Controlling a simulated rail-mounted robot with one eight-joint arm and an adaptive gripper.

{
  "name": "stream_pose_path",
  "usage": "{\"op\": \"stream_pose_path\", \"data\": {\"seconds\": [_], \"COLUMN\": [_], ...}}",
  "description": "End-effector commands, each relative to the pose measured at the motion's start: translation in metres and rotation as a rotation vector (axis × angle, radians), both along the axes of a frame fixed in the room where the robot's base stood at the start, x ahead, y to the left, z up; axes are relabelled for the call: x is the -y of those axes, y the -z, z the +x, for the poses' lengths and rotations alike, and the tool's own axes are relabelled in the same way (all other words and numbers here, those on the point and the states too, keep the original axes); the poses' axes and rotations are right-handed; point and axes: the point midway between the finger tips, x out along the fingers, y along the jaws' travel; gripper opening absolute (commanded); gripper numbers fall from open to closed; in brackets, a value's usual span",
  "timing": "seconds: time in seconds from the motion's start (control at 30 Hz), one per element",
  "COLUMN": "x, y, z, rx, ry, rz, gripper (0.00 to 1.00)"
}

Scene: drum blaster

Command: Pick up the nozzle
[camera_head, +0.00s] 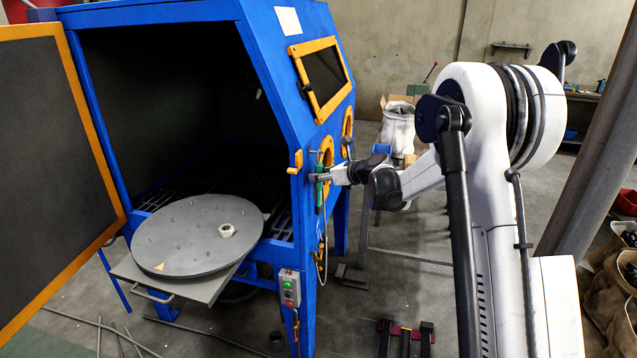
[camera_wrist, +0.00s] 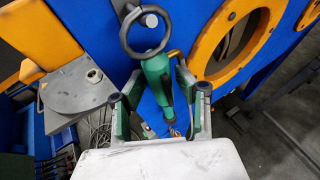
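The nozzle is a green-handled tool with a dark ring at its top, hanging at the blue cabinet's side. In the wrist view the nozzle (camera_wrist: 156,76) lies between the two fingers of my gripper (camera_wrist: 160,78), with its lower tip pointing down toward the palm. The fingers stand apart on either side of it, and small gaps seem to show. In the head view the nozzle (camera_head: 319,192) is partly covered by my gripper (camera_head: 322,177), which reaches it from the right. Exact contact is too small to tell there.
The blue cabinet (camera_head: 285,110) has yellow-rimmed ports close to the nozzle. Its door (camera_head: 40,150) stands open at left. A round grey turntable (camera_head: 190,240) sits out in front. A hose hangs below the nozzle, and a control box (camera_head: 289,288) is mounted lower down.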

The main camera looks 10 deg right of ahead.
Motion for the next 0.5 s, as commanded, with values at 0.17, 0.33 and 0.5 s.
{"op": "stream_pose_path", "data": {"seconds": [0.17, 0.33, 0.5], "x": [0.0003, 0.0005, 0.0005], "y": [-0.0001, -0.0001, -0.0004], "z": [-0.0003, -0.0003, -0.0004], "rx": [0.000, 0.000, 0.000], "ry": [0.000, 0.000, 0.000], "rz": [0.000, 0.000, 0.000], "gripper": [0.15, 0.00, 0.00]}}
